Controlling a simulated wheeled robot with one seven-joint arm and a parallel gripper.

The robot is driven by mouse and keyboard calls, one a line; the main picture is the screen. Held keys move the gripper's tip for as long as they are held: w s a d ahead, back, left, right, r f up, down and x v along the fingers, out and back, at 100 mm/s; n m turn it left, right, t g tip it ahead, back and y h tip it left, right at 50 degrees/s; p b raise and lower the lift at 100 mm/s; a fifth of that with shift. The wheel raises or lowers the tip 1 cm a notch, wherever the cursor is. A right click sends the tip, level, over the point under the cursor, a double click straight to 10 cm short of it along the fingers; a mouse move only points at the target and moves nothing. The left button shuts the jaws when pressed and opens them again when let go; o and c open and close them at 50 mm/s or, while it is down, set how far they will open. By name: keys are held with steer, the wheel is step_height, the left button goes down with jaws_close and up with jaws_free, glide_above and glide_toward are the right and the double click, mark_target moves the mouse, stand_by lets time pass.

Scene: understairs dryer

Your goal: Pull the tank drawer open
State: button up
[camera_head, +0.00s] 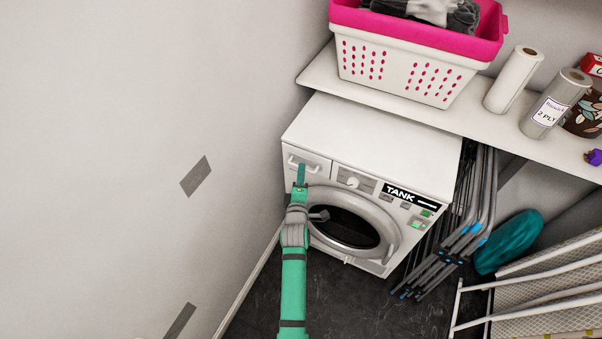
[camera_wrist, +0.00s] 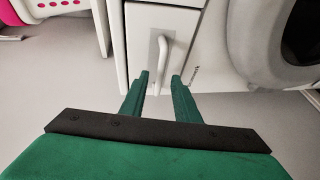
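The dryer (camera_head: 381,137) is white and stands against the wall. A drawer front (camera_head: 318,166) with a white bar handle (camera_head: 302,164) is at the upper left of its face. A black "TANK" label (camera_head: 400,191) is on the right part of the panel. The drawer looks shut. My gripper (camera_head: 301,178) is in front of this drawer. In the wrist view, my gripper (camera_wrist: 160,77) is open, its green fingers apart and empty. The handle (camera_wrist: 163,52) appears between and just beyond the fingertips. I cannot tell the remaining gap.
The round dryer door (camera_head: 346,228) is below the drawer, beside my arm. A shelf (camera_head: 450,113) above holds a pink-and-white basket (camera_head: 407,62) and paper rolls (camera_head: 513,79). Folded metal frames (camera_head: 470,215) lean right of the dryer. The left wall (camera_head: 130,150) is close. Dark floor (camera_head: 340,300) is clear in front.

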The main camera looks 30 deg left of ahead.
steer(key=shift+w+a+f, duration=0.15)
steer(key=shift+w+a, duration=0.15)
steer(key=shift+w, duration=0.3)
steer(key=shift+c, duration=0.4)
jaws_close()
steer(key=shift+s, duration=0.1)
